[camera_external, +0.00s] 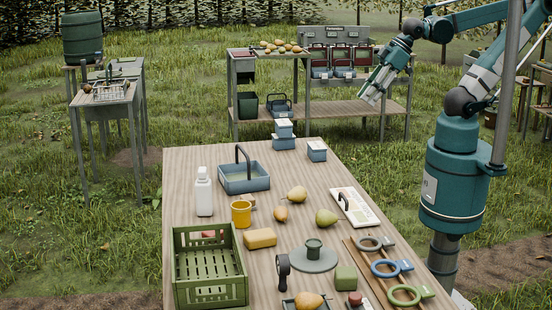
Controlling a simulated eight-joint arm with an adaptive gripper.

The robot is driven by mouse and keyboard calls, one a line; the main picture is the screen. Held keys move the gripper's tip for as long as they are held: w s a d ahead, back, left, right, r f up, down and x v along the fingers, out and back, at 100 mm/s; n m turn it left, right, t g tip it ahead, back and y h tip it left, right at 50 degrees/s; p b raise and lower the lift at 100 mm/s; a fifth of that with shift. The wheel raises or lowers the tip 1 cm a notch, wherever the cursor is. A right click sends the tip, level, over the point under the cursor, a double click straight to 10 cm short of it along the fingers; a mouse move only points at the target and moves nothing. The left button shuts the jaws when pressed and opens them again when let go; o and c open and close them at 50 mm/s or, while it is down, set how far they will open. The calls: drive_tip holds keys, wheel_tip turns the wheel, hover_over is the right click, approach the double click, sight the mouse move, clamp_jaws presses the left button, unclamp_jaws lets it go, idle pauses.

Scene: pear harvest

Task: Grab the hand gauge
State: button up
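A dark device with a round head (283,266) stands near the front of the table, left of a grey-green disc; it looks like a hand-held gauge, but its dial face cannot be made out. Three ring-shaped tools with handles, grey (370,243), blue (388,268) and green (405,295), lie on a wooden board at the right edge. I cannot tell for certain which item is the hand gauge. My gripper (372,97) is raised, pointing down-left, beyond the table's far right corner and well apart from these items. Its finger opening is too small to tell.
A green crate (243,268), white bottle (204,192), yellow mug (241,213), blue caddy (262,180) and yellow block (260,238) fill the left side. Loose pears (327,217) lie mid-table. A white board (367,213) lies right. The far left tabletop (195,158) is clear.

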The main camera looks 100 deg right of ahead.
drive_tip(key=w+a+f+n+g+y+b, duration=0.2)
drive_tip(key=w+a+n+y+b, duration=0.25)
drive_tip(key=w+a, duration=0.95)
drive_tip(key=w+a+f+n+g+y+b, duration=0.1)
drive_tip(key=w+a+f+n+y+b, duration=0.25)
drive_tip(key=w+a, duration=1.1)
drive_tip(key=shift+w+a+f+n+g+y+b, duration=0.8)
drive_tip(key=shift+w+a+f+n+y, duration=0.85)
drive_tip(key=shift+w+a+f, duration=1.1)
drive_tip(key=shift+w+a+f+n+g+y+b, duration=0.8)
drive_tip(key=shift+w+a+f+n+y, duration=0.95)
drive_tip(key=shift+a+f, duration=1.9)
drive_tip(key=shift+w+a+f+n+g+y+b, duration=0.5)
drive_tip(key=shift+w+a+f+n+y+b, duration=0.85)
drive_tip(key=shift+w+a+f, duration=1.8)
drive_tip(key=shift+s+a+r+n+y, duration=0.25)
drive_tip(key=shift+s+a+r, duration=0.35)
drive_tip(key=shift+s+a, duration=0.15)
drive_tip(key=shift+f, duration=1.1)
